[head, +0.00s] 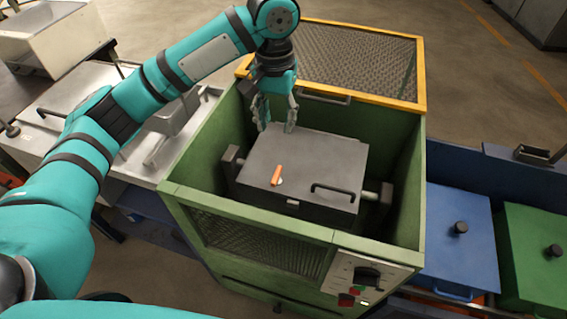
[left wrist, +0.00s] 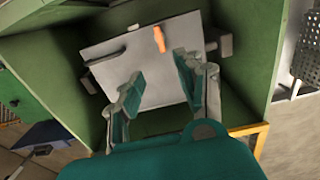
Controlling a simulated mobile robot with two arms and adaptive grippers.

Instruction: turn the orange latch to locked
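The orange latch (head: 276,176) is a short bar on top of a dark grey box (head: 320,155), near the box's front edge. It also shows in the left wrist view (left wrist: 159,39), beyond the fingertips. My left gripper (head: 276,124) is above the back left edge of the box, with its fingers pointing down. Its fingers are spread with nothing between them, as the left wrist view (left wrist: 160,88) shows. The gripper is apart from the latch. My right gripper does not show in either view.
The box hangs on side pivots inside a green cabinet (head: 400,200) with walls around it. A black handle (head: 333,190) stands on the box right of the latch. A yellow-framed mesh lid (head: 350,55) is open behind. A control panel (head: 362,280) is at the front. Blue (head: 440,215) and green (head: 525,245) bins stand right.

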